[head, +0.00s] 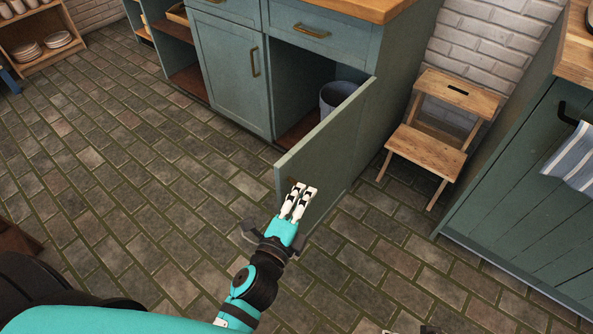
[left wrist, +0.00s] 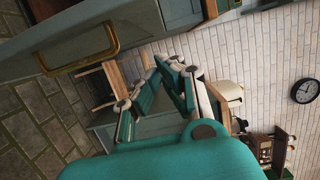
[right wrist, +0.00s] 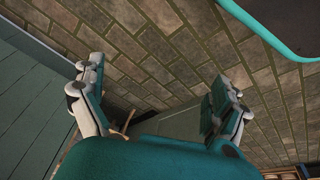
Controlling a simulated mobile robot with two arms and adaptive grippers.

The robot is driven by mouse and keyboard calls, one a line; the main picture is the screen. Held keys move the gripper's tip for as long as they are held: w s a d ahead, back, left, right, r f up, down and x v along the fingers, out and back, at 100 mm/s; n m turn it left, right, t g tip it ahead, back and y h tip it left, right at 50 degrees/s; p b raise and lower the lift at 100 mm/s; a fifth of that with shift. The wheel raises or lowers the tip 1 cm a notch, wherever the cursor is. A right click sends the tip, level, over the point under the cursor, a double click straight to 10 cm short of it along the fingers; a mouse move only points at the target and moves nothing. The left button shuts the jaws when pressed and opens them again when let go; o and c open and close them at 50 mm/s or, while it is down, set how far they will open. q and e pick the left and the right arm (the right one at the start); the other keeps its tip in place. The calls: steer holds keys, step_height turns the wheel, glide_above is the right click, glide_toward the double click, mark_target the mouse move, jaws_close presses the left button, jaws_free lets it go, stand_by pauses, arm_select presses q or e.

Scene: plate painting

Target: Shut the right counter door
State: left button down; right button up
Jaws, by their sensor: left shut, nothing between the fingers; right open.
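The right counter door (head: 325,152) stands wide open, swung out from the lower cabinet, its outer face toward the right. My left gripper (head: 304,188) is shut and empty, in front of the outer face near the door's free edge. I cannot tell whether it touches. In the left wrist view, a brass handle (left wrist: 75,48) on a blue-green panel is beside the shut fingers (left wrist: 165,65). My right gripper (right wrist: 158,85) is open and empty over the floor. The door's handle is mostly hidden in the head view.
A grey bin (head: 338,94) stands inside the open cabinet. A wooden step stool (head: 428,148) stands right of the door. A green counter (head: 530,190) with a striped towel is at the far right. Tiled floor left of the door is clear.

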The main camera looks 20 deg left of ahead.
mark_target(295, 174)
arm_select(q)
steer(key=w+a+p, duration=0.1)
steer(key=w+a, duration=0.2)
steer(key=w, duration=0.2)
steer(key=shift+a, duration=0.15)
arm_select(e)
steer(key=shift+s+f, duration=0.2)
steer(key=shift+f, duration=1.3)
steer(key=shift+s+f, duration=0.2)
steer(key=shift+f, duration=1.25)
arm_select(q)
steer(key=shift+w+a, duration=0.1)
